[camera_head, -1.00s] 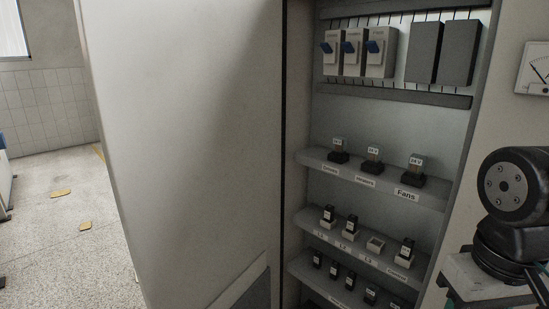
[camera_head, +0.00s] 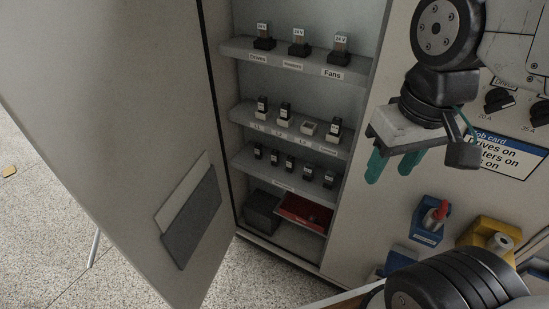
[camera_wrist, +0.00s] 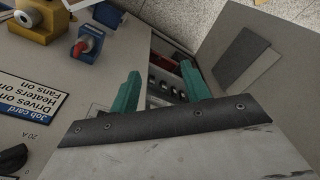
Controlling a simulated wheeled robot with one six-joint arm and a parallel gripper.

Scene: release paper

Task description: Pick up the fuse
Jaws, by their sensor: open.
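Small black fuses with pale labels stand in the open cabinet in the head view. Some sit in white holders on the middle shelf, such as one fuse (camera_head: 286,109); the third holder (camera_head: 309,128) there looks empty. Several more fuses (camera_head: 290,163) stand in a row on the shelf below. I cannot tell which fuse is meant. My gripper (camera_head: 393,166), with teal fingers, is open and empty, in front of the panel right of the shelves. In the wrist view my gripper (camera_wrist: 160,86) points toward the cabinet opening, with shelf items small and partly hidden between its fingers.
The cabinet door (camera_head: 130,130) stands open at left. The top visible shelf (camera_head: 300,70) holds relays above Drives and Fans labels. A red tray (camera_head: 303,213) and dark box (camera_head: 262,211) lie at the bottom. Blue (camera_head: 427,233) and yellow (camera_head: 490,238) wall holders sit below the job card (camera_head: 505,155).

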